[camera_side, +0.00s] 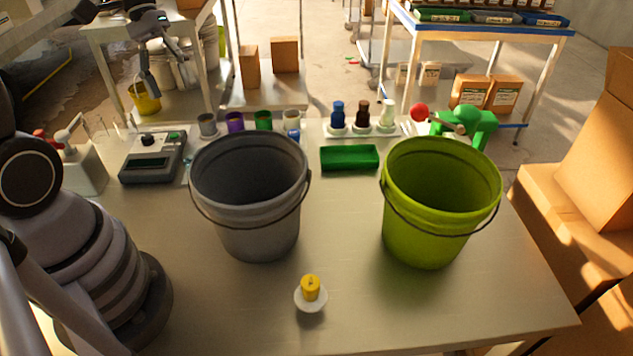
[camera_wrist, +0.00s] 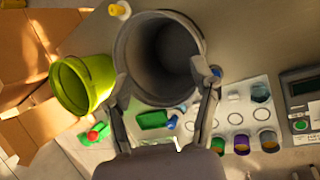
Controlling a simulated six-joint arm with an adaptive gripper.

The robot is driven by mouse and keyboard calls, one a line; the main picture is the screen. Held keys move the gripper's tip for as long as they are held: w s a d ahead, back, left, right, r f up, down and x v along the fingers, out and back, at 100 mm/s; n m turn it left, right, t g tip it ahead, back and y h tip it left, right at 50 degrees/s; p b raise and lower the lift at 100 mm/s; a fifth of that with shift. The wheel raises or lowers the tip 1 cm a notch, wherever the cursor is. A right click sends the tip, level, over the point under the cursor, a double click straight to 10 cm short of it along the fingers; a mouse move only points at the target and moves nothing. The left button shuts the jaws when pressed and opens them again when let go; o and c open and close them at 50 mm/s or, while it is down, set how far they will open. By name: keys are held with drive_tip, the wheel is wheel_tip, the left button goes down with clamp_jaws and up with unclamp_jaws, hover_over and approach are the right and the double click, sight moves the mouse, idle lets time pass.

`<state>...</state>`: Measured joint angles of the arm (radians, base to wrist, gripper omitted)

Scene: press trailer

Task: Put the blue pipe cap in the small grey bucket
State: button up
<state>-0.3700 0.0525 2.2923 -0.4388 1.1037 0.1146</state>
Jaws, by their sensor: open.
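A small blue piece, likely the blue pipe cap (camera_wrist: 215,72), shows in the wrist view just beside the right fingertip; the large grey bucket seems to hide it in the side view. A small grey bucket (camera_side: 208,125) stands at the left end of a row of small coloured buckets at the table's back; it also shows in the wrist view (camera_wrist: 268,141). My gripper (camera_side: 165,82) is raised beyond the table's back edge in the side view. In the wrist view its fingers (camera_wrist: 160,85) are spread and empty over the large grey bucket's rim area.
The large grey bucket (camera_side: 250,195) and lime bucket (camera_side: 440,205) stand tall on the table. A yellow cap (camera_side: 310,287) sits on a white disc in front. A green tray (camera_side: 349,158), a bottle rack (camera_side: 362,131) and a scale (camera_side: 153,158) are farther back. The front table is mostly clear.

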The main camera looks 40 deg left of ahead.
drive_tip(key=s+d+r+m+t+y, duration=0.1)
drive_tip(key=s+r+m+t+y, duration=0.4)
drive_tip(key=s+r, duration=0.2)
drive_tip(key=shift+s+d+r+t, duration=0.25)
drive_tip(key=shift+s+r+t, duration=0.05)
drive_tip(key=shift+o, duration=0.2)
drive_tip(key=shift+s+r+m+t, duration=0.25)
drive_tip(key=shift+m+t, duration=0.15)
drive_tip(key=o, duration=0.4)
drive_tip(key=shift+s+a+r, duration=0.1)
drive_tip(key=shift+s+r, duration=0.05)
